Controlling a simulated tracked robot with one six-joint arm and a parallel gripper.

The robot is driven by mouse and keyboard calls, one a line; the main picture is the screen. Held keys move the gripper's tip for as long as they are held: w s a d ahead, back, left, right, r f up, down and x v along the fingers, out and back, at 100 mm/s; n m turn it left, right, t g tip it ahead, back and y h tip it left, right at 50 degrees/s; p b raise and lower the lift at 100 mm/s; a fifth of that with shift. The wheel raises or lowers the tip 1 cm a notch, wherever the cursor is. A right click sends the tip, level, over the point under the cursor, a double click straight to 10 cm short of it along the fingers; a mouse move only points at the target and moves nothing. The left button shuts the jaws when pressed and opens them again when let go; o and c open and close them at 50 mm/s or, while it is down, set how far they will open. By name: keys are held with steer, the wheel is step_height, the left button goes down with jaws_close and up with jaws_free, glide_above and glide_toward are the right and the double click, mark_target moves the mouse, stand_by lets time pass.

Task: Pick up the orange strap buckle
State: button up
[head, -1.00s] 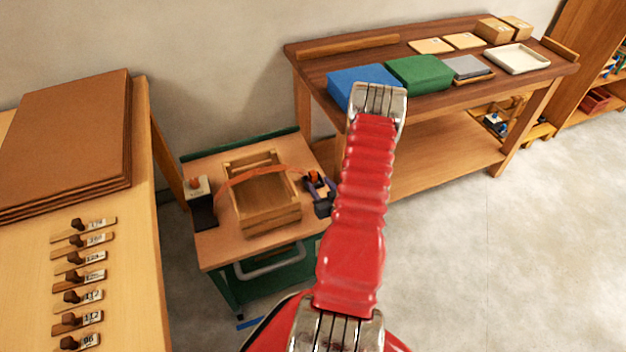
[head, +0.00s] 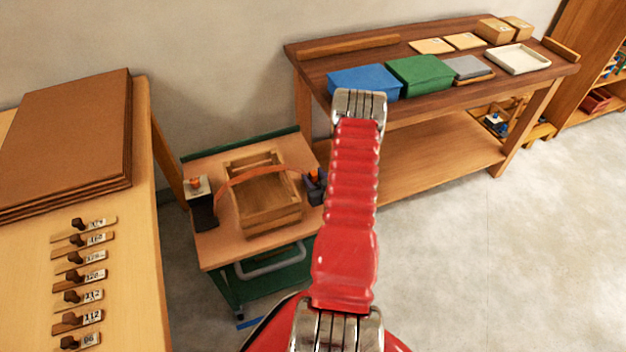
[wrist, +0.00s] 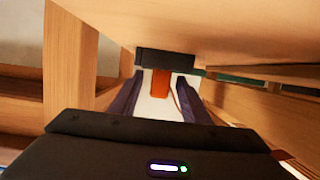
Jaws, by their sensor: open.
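The orange strap buckle (wrist: 160,84) shows in the wrist view as a small orange block between my two dark purple fingers, against a white surface and below a dark block. My gripper (wrist: 159,77) is open, with a gap visible on both sides of the buckle. In the head view the orange piece (head: 313,173) is at the right end of the orange strap (head: 250,172), which arches over a wooden crate (head: 265,215). I cannot tell how deep the fingers reach around the buckle.
The crate stands on a small cart (head: 215,250). A white-topped black block (head: 200,205) stands at its left. A workbench (head: 420,95) with blue and green boxes is behind on the right. A table (head: 135,280) with tagged wooden pieces is at the left. The floor at right is clear.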

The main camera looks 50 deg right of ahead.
steer(key=shift+w+d+f, duration=0.1)
steer(key=shift+w, duration=0.1)
steer(key=shift+c, duration=0.7)
jaws_close()
